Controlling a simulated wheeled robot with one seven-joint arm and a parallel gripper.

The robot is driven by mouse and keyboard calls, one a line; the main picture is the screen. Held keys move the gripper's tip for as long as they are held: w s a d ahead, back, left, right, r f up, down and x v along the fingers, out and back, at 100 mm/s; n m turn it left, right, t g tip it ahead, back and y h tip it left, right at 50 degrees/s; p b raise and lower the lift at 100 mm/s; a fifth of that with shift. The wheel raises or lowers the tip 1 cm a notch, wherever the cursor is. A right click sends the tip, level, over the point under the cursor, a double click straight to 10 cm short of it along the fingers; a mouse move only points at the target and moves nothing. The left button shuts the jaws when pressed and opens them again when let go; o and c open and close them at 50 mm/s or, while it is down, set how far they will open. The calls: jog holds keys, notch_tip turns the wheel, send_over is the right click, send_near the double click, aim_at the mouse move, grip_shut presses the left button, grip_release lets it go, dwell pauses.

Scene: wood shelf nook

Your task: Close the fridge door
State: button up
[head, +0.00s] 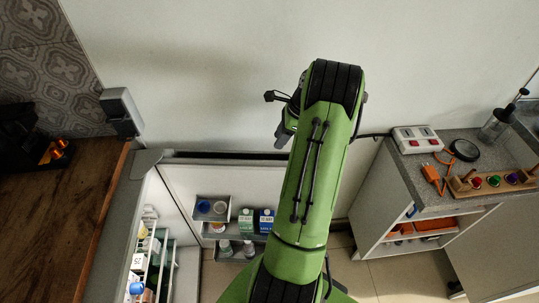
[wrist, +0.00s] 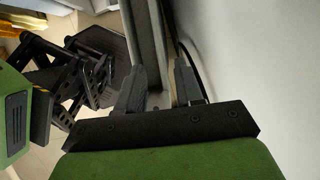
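The fridge stands at the lower left in the head view, with lit shelves inside (head: 150,255). Its door (head: 185,185) is open and swings out to the right, its inner face showing bins of cartons and bottles. My arm hides part of the door. My gripper (head: 282,135) is at the door's top edge, near the pale wall, mostly hidden by my wrist in the head view.
A wooden counter (head: 60,195) lies left of the fridge. A grey-topped cabinet (head: 455,185) with a red-switched box (head: 417,140), a magnifier and a peg rack stands at the right. The pale wall (head: 200,75) is close behind the door. Tiled floor shows between door and cabinet.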

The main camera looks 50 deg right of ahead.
aim_at(271, 152)
jog(key=b+x, duration=0.1)
jog(key=x, duration=0.6)
jog(key=shift+w+a+f+b, duration=0.1)
jog(key=shift+f+b, duration=0.1)
jog(key=shift+b, duration=0.2)
grip_shut()
